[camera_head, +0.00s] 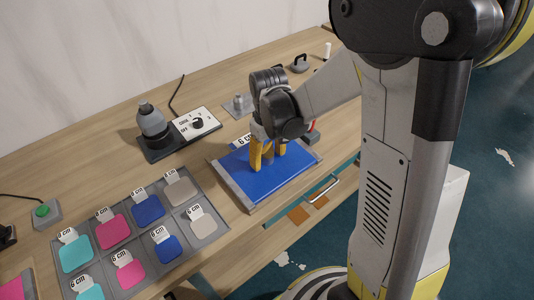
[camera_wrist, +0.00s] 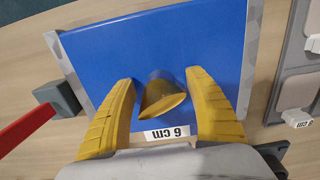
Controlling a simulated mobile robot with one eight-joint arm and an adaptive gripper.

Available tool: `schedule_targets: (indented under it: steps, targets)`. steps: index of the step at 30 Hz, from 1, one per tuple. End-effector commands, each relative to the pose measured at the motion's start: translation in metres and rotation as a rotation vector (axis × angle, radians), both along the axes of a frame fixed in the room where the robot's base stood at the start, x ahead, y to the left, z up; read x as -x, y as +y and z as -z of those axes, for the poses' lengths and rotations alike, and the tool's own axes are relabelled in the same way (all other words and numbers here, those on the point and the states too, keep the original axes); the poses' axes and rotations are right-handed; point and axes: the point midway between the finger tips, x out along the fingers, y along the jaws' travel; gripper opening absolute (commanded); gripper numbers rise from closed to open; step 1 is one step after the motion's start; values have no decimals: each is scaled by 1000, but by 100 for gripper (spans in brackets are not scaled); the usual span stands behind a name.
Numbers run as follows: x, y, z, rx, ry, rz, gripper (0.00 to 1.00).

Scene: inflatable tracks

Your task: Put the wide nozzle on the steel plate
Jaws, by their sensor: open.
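A small tapered metal piece (camera_wrist: 162,96), which looks like the wide nozzle, is over the blue sheet between my fingers in the wrist view. Its broad end looks golden, and it is near a "6 cm" label. My gripper (camera_wrist: 162,100) is open, with one yellow finger on each side of the piece and visible gaps. In the head view my gripper (camera_head: 267,160) points down over the blue sheet (camera_head: 258,183) and hides the piece. A small grey plate (camera_head: 228,106) with a metal part on it lies behind; it may be the steel plate.
A hot-air tool (camera_head: 152,122) stands beside a switch box (camera_head: 197,123) at the back. A tray of coloured patches (camera_head: 182,222) lies front left. A red bar (camera_wrist: 25,127) and grey block (camera_wrist: 58,97) are beside the blue sheet.

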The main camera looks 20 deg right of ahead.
Motion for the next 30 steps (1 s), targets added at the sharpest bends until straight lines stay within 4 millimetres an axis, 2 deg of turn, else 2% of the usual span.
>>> schedule_targets:
  steps: [1,6,10,11,20,25,28,30]
  targets:
    - [0,0,0,0,0,0,58]
    - [0,0,-1,0,0,0,6]
    - [0,0,-1,0,0,0,4]
    - [0,0,-1,0,0,0,0]
    - [0,0,-5,0,0,0,0]
    - [0,0,-25,0,0,0,0]
    - [0,0,-44,0,1,0,0]
    - [3,-13,-52,0,1,5,0]
